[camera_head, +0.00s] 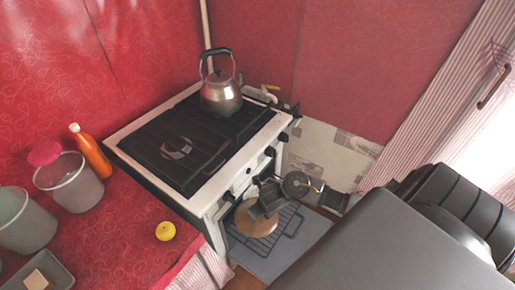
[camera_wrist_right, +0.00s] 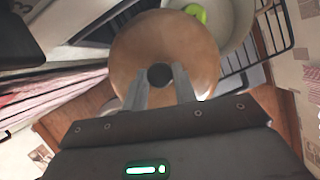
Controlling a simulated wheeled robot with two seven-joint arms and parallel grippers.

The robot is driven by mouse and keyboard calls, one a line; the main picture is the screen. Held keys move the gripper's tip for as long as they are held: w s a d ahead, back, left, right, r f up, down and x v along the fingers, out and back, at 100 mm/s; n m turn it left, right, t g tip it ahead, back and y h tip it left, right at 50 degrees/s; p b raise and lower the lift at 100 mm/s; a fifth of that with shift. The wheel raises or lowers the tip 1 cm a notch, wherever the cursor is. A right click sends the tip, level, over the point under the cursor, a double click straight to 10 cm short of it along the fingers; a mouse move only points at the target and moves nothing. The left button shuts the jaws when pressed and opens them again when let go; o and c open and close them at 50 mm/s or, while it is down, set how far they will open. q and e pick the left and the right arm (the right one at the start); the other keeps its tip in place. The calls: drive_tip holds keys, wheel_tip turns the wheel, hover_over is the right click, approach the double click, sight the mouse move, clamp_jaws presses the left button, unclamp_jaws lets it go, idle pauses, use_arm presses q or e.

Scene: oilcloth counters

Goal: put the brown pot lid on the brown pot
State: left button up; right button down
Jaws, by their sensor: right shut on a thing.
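The brown pot lid (camera_wrist_right: 198,58) is a round tan-brown disc with a black knob (camera_wrist_right: 160,75). My right gripper (camera_wrist_right: 160,88) is shut on this knob, with a finger on each side. In the head view the lid (camera_head: 254,225) is in front of the stove, above a wire rack, with my right gripper (camera_head: 264,205) over it. A pale round vessel (camera_wrist_right: 236,38) shows partly behind the lid in the right wrist view, with a yellow-green thing (camera_wrist_right: 196,12) by it. I cannot tell whether this vessel is the brown pot. My left gripper is not in view.
The black wire rack (camera_head: 292,220) is low at the stove's front. A kettle (camera_head: 221,95) stands on the stove (camera_head: 200,140). The red counter at left holds a yellow ball-like thing (camera_head: 165,231), an orange bottle (camera_head: 91,153) and several containers.

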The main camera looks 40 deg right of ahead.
drive_tip(key=shift+w+d+f+b, duration=0.35)
drive_tip(key=shift+w+d+b, duration=0.05)
drive_tip(key=shift+w+d, duration=0.15)
drive_tip(key=w+d+f+b, duration=0.1)
drive_tip(key=d, duration=0.1)
drive_tip(key=w+d+f+b, duration=0.1)
drive_tip(key=w+d, duration=0.1)
drive_tip(key=w+d+f+b, duration=0.1)
drive_tip(key=w+d+b, duration=0.1)
drive_tip(key=shift+w, duration=0.2)
drive_tip(key=shift+w+d+b, duration=0.4)
drive_tip(key=shift+w+d, duration=0.3)
drive_tip(key=shift+d, duration=0.25)
drive_tip(key=shift+f+b, duration=0.4)
drive_tip(key=shift+b, duration=0.05)
idle(0.3)
drive_tip(key=c, duration=1)
unclamp_jaws()
drive_tip(key=shift+c, duration=0.2)
drive_tip(key=shift+r, duration=0.1)
